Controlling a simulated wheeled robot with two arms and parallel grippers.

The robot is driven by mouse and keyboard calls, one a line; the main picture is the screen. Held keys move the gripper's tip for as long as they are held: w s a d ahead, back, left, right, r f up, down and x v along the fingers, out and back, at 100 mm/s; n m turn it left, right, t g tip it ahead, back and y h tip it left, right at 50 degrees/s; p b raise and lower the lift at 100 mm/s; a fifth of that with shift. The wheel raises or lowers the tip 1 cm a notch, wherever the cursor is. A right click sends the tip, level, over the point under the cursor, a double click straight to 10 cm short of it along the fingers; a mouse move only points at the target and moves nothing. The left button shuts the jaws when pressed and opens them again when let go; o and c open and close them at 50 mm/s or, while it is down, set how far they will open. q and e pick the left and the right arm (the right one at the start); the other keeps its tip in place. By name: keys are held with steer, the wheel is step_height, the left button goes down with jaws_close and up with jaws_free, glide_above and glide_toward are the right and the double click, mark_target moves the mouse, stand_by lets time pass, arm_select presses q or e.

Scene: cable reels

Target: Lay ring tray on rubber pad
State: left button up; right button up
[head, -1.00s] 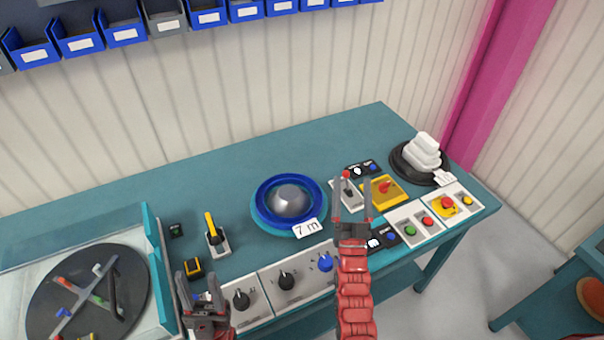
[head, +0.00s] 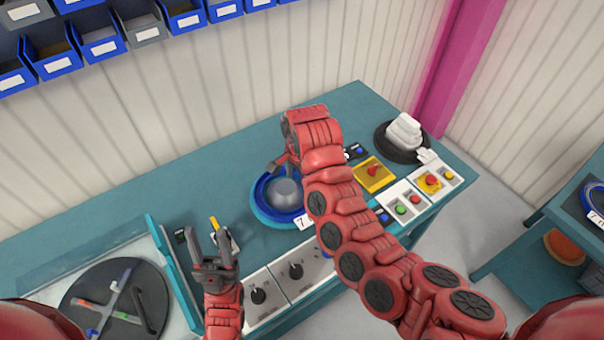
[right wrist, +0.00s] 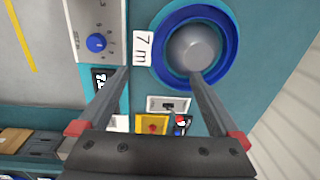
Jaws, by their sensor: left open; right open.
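The ring tray (head: 263,200) is a round blue tray with a silver dome in its middle and a "7 m" label, on the teal bench. It also shows in the right wrist view (right wrist: 232,42). My right gripper (head: 284,162) is open above it; in the right wrist view one finger (right wrist: 160,74) overlaps the dome and the other lies outside the rim. Contact cannot be told. My left gripper (head: 211,238) is open and empty near the yellow-handled switch. A dark pad (head: 577,208) with a blue ring outline, perhaps the rubber pad, is cut off at the right edge.
Control boxes with knobs and buttons (head: 403,207) line the bench front. A black round base with white blocks (head: 404,133) stands at the back right. A tray with a dark disc (head: 75,300) is at the left.

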steer(key=s, duration=0.1)
steer(key=b, duration=0.4)
glide_above(301, 218)
steer(key=shift+g, duration=0.3)
step_height(301, 218, down, 9)
steer(key=shift+f, duration=0.1)
step_height(301, 218, down, 5)
steer(key=shift+p, duration=0.7)
steer(key=shift+f, duration=1.15)
jaws_close()
